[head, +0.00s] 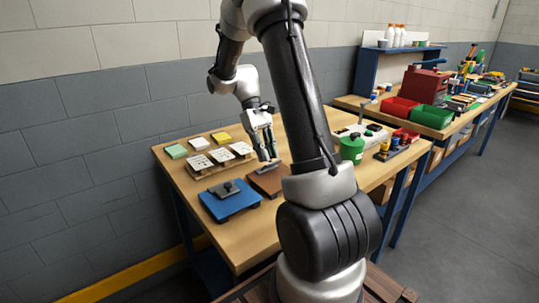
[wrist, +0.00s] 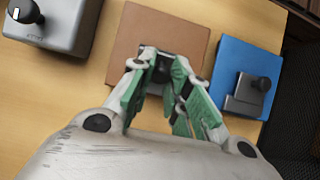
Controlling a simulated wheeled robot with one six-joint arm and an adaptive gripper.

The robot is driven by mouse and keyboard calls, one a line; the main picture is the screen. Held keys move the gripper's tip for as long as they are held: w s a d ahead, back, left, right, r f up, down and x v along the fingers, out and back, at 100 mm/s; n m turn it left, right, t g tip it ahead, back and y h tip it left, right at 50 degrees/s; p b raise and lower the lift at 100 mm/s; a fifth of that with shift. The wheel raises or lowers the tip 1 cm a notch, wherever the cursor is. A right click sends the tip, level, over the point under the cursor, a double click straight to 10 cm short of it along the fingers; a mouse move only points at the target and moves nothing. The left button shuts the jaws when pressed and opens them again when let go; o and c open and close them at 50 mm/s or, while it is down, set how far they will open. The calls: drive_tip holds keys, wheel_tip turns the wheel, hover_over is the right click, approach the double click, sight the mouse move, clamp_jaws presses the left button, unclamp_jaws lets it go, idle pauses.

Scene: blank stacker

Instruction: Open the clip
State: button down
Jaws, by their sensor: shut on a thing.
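My gripper (head: 266,157) is over the brown board (head: 258,185), its green-padded fingers pointing down. In the wrist view the fingertips (wrist: 163,68) are closed around a small dark knob-like piece (wrist: 161,71) on the brown board (wrist: 135,40). The fingers hide most of this piece, so I cannot tell whether the clip it seems to belong to is open. A blue board (head: 240,204) stands beside it, with a grey clip (head: 222,190) and black knob on it; this grey clip also shows in the wrist view (wrist: 243,104).
Behind are several white plates on a wooden rack (head: 208,171), and green, white and yellow blocks (head: 199,143). A grey box with a black knob (wrist: 72,22) and a green container (head: 351,149) stand to the right of the boards in the head view.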

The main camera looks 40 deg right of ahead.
drive_tip(key=w+g, duration=0.1)
drive_tip(key=g, duration=0.1)
drive_tip(key=w+f+g, duration=0.1)
drive_tip(key=g, duration=0.1)
drive_tip(key=shift+w, duration=0.1)
drive_tip(key=shift+w+f+g, duration=0.3)
drive_tip(key=shift+w+g, duration=0.05)
drive_tip(key=shift+g, duration=0.7)
drive_tip(key=shift+w+f+g, duration=0.25)
drive_tip(key=shift+w+g, duration=0.05)
drive_tip(key=shift+g, duration=0.75)
drive_tip(key=shift+f, duration=0.1)
drive_tip(key=c, duration=1.3)
unclamp_jaws()
